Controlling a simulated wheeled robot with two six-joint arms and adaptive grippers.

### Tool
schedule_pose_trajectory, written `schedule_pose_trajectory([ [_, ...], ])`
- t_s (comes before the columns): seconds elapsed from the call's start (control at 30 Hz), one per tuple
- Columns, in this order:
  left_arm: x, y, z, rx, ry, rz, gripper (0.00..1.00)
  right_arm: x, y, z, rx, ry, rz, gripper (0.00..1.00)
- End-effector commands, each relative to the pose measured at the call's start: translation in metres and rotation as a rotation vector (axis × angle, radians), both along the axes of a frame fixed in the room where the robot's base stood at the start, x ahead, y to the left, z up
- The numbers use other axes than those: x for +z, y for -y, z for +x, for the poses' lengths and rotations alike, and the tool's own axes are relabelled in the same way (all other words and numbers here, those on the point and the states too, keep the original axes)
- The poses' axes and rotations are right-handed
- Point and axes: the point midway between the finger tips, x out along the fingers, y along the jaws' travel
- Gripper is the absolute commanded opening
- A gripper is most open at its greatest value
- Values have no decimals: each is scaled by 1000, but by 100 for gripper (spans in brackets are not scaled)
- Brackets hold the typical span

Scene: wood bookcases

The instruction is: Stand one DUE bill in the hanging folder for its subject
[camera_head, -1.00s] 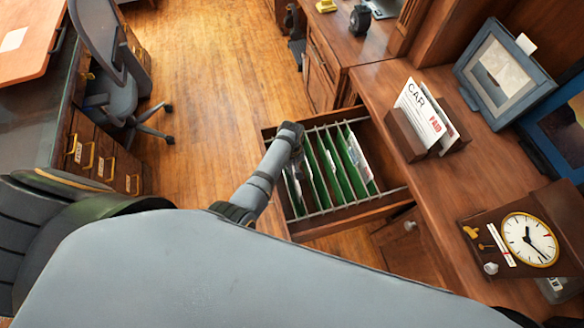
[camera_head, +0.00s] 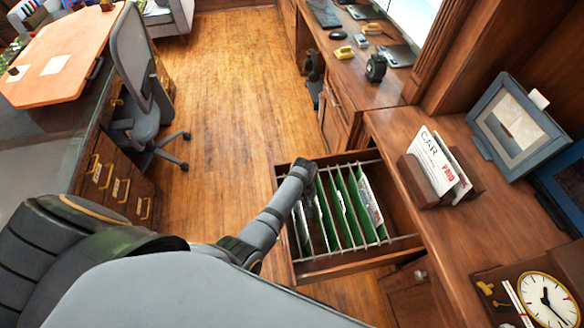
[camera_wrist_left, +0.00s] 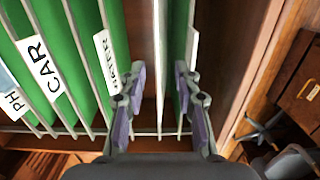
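An open drawer (camera_head: 343,264) holds several green hanging folders (camera_head: 345,207) on metal rails. My left gripper (camera_head: 312,190) reaches down over the drawer's left part. In the left wrist view the gripper (camera_wrist_left: 160,95) has its fingers apart, one on each side of a thin pale upright edge (camera_wrist_left: 159,45). I cannot tell whether that edge is paper or a rail; neither finger visibly touches it. Folder labels read CAR (camera_wrist_left: 39,66) and PH; a third label (camera_wrist_left: 107,62) is partly hidden. A CAR bill stamped PAID (camera_head: 435,158) stands in a wooden holder (camera_head: 423,190) on the desk. My right gripper is out of view.
A picture frame (camera_head: 512,122) and a clock (camera_head: 547,300) stand on the desk right of the drawer. A chair (camera_head: 145,90) and an orange-topped table (camera_head: 65,65) are at the left. The wooden floor between (camera_head: 225,80) is clear.

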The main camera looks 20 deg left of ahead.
Motion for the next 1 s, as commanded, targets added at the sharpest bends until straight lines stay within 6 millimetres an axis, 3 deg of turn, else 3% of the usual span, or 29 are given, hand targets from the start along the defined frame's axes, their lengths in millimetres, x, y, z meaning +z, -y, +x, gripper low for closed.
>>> schedule_pose_trajectory([
  [0.03,17,0,0,0,1,-1,32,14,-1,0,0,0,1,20],
  [0.2,60,0,-1,0,-1,0,32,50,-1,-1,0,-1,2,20],
  [0.37,93,0,0,0,-1,0,32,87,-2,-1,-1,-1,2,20],
  [0.47,90,-10,9,-131,7,-1,32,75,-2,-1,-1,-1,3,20],
  [1.0,156,-68,53,-1069,35,-16,32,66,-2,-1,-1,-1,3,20],
])
